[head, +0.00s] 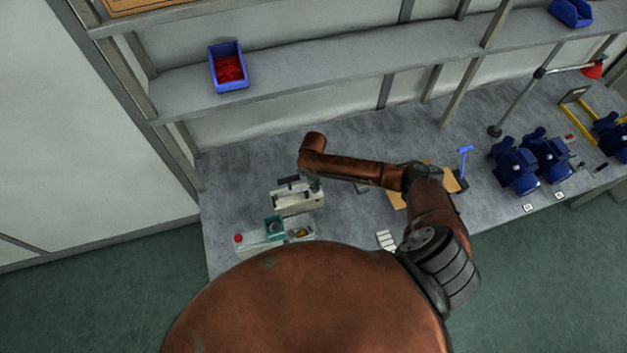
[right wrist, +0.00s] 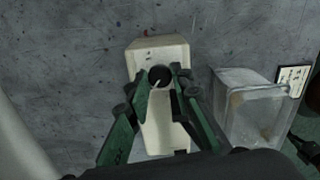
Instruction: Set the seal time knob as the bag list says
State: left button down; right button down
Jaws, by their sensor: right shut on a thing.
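The cream sealer (head: 298,200) stands on the bench left of centre in the head view. In the right wrist view, its cream body (right wrist: 160,50) lies below my gripper. A black round knob (right wrist: 159,76) with a white pointer line sits on it, the pointer slanting down-left. My right gripper (right wrist: 162,86) has its green fingers on both sides of the knob and is shut on it. In the head view my right gripper (head: 314,184) is small and partly hidden by my arm. Marks around the knob are too small to read. My left gripper is not in view.
A clear bin (right wrist: 248,108) stands right of the sealer, with a small card (right wrist: 292,78) behind it, its text unreadable. A red button (head: 238,238) is at the bench's left. Blue pumps (head: 515,165) stand at right. A shelf (head: 320,65) runs above.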

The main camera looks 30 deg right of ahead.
jog(key=m+p, duration=0.2)
jog(key=m, duration=0.1)
jog(key=shift+r, duration=0.1)
jog(key=shift+m+p, duration=0.4)
jog(key=shift+m, duration=1.4)
jog(key=m, duration=0.3)
jog(key=shift+s+f+m, duration=0.1)
jog(key=shift+f+m, duration=0.1)
jog(key=shift+m, duration=0.1)
jog(key=m, duration=0.4)
jog(key=shift+m, duration=0.3)
jog(key=m, duration=0.3)
jog(key=shift+m, duration=0.3)
jog(key=m, duration=0.4)
jog(key=shift+m, duration=0.3)
